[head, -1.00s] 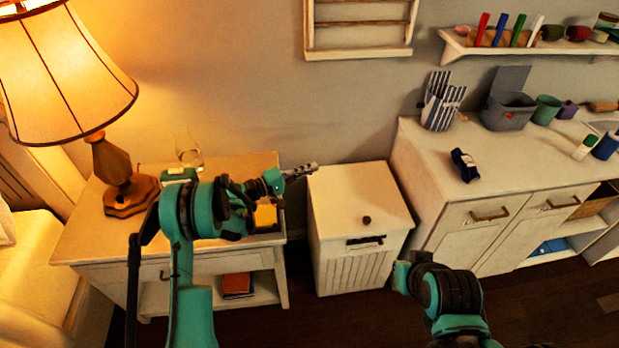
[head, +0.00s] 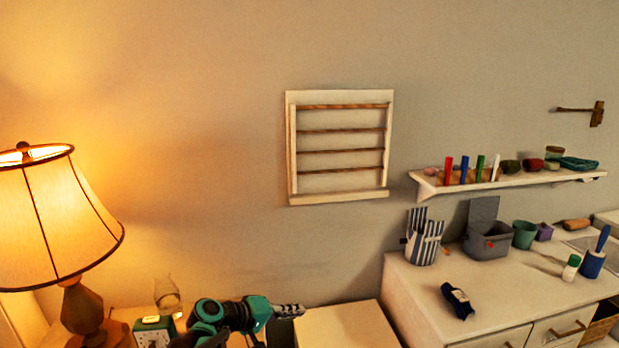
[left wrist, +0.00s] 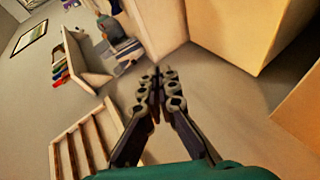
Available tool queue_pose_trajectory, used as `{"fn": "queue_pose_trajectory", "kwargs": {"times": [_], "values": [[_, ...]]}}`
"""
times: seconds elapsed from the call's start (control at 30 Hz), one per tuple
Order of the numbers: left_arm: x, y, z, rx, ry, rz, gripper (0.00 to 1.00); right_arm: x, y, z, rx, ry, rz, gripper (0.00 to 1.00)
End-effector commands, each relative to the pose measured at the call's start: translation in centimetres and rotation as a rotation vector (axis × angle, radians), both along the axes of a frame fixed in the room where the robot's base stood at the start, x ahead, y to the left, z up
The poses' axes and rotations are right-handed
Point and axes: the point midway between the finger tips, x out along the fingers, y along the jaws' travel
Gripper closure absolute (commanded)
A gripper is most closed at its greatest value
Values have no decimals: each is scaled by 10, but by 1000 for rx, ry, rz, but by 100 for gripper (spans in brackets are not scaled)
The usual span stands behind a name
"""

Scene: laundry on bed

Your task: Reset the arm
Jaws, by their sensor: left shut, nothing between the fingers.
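My left gripper (head: 289,310) is low in the head view, in front of the wall between the nightstand and the white hamper or cabinet (head: 348,326). It points to the right. In the left wrist view its two fingers (left wrist: 157,78) meet at the tips, with nothing between them. My right arm and gripper are outside both current views.
A lit lamp (head: 60,217), a green clock (head: 154,332) and a glass (head: 167,295) stand at the left. A white dresser (head: 420,292) with a grey bin (head: 488,240) stands at the right. A wall rack (head: 340,198) and shelf (head: 520,181) hang above. The wall between is clear.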

Motion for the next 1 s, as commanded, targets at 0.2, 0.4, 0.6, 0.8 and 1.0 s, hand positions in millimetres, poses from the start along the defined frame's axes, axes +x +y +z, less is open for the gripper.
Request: {"fn": "queue_pose_trajectory", "kwargs": {"times": [0.2,0.4,0.6,0.8,1.0], "values": [[-83,22,13,292,3,12,100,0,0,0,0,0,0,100],[-163,56,8,562,-10,20,100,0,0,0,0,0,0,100],[-235,98,-7,824,-38,22,100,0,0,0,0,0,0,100],[-277,129,-22,999,-63,23,100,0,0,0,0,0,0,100],[-288,138,-26,1054,-73,23,100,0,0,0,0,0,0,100]]}}
